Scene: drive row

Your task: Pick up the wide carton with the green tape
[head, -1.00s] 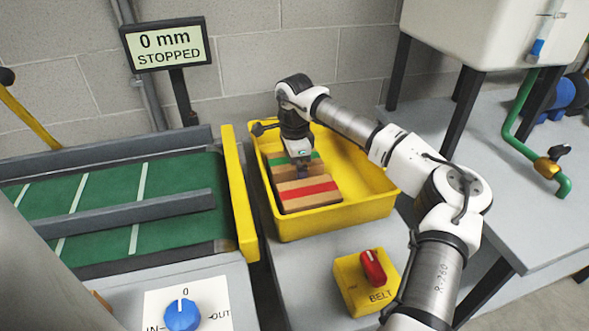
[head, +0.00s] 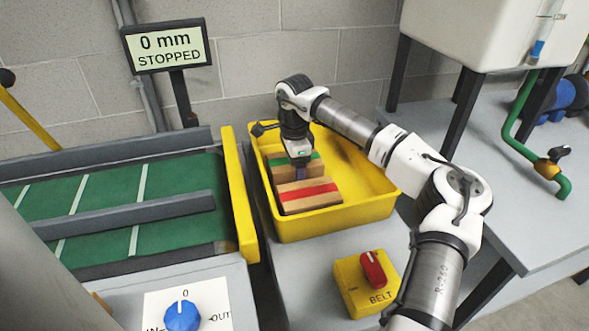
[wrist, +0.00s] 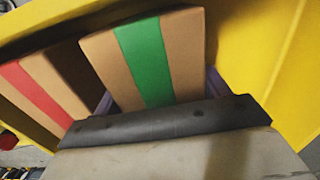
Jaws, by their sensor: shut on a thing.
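The carton with green tape (head: 283,170) stands at the back of the yellow tray (head: 350,222), partly hidden behind my gripper in the head view. In the wrist view the green-taped carton (wrist: 160,58) sits between the finger ends. My gripper (head: 301,172) points down and is shut on this carton. Whether the carton is clear of the tray floor cannot be told. The carton with red tape (head: 308,195) lies in front of it in the tray; it also shows in the wrist view (wrist: 45,85) beside the green-taped one.
A green belt (head: 120,205) with grey rails is left of the tray, and its display (head: 167,45) reads 0 mm STOPPED. A yellow BELT switch box (head: 367,282) stands in front. The tray's right side is empty.

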